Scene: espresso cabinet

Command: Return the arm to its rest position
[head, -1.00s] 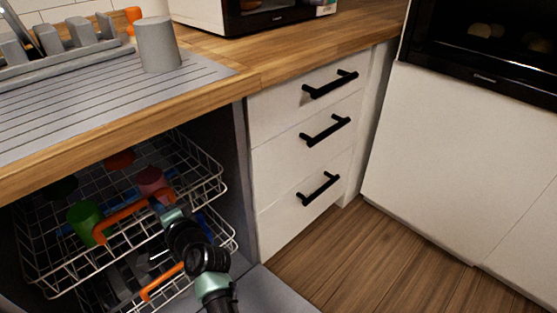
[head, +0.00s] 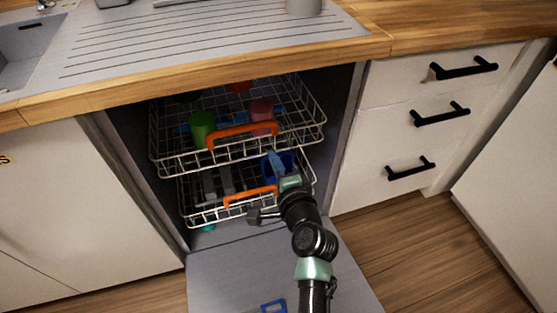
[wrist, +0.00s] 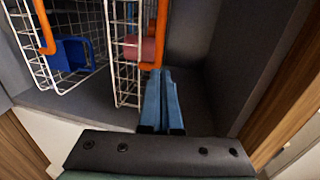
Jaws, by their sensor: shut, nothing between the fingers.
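My gripper (head: 274,158) is at the front of the open dishwasher, in front of the racks and just below the right end of the upper rack's orange handle. In the wrist view its two blue fingers (wrist: 163,98) are together with nothing between them. The tips appear close to the rack wires; I cannot tell whether they touch. My arm reaches up from the bottom of the head view, over the lowered door (head: 225,275).
The upper rack (head: 170,165) holds a green cup (head: 202,127) and a pink cup (head: 262,110). The lower rack (head: 205,216) holds a blue container (wrist: 72,54) and grey pieces. Drawers (head: 390,150) stand to the right. The floor (head: 430,240) to the right is clear.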

